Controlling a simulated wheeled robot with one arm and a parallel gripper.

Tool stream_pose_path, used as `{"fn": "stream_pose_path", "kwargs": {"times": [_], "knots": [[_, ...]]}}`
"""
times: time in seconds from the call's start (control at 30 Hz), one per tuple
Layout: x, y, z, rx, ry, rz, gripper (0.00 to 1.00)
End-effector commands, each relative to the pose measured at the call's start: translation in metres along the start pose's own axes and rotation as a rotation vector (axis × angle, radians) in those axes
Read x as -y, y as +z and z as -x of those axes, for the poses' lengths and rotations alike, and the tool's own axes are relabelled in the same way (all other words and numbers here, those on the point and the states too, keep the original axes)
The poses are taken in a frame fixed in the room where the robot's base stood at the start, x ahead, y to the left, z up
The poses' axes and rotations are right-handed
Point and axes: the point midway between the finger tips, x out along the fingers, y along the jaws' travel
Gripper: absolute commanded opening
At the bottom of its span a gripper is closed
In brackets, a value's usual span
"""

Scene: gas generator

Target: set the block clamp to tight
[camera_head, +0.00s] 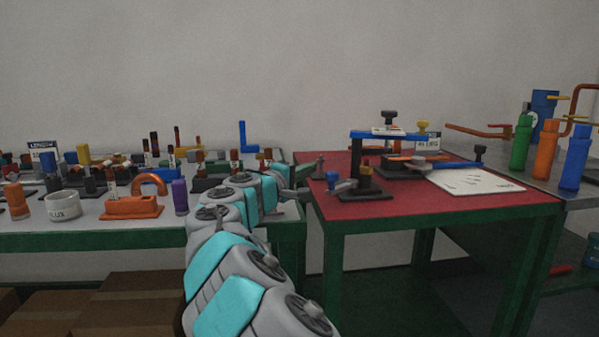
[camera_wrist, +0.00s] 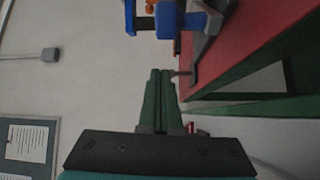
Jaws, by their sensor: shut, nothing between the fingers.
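On the red table, a fixture with a blue crossbar (camera_head: 388,135) appears to be the block clamp. It has a black knob (camera_head: 389,117) on top, a dark base and a brass-coloured piece at its near post. I cannot read its setting. My gripper (camera_wrist: 160,72) is shut and empty, its two dark green fingers side by side.
A crowded bench with an orange holder (camera_head: 132,207) stands left. Green, orange and blue cylinders (camera_head: 575,157) stand right.

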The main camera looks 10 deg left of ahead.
Motion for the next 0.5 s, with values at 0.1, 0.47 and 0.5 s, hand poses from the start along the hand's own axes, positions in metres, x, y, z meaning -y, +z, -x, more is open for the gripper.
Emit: {"fn": "stream_pose_path", "kwargs": {"times": [0.1,0.47,0.5], "knots": [[-0.001,0.008,0.004,0.000,0.002,0.003,0.00],[-0.001,0.029,0.013,-0.002,0.003,0.001,0.00],[-0.001,0.031,0.013,-0.002,0.002,0.001,0.00]]}}
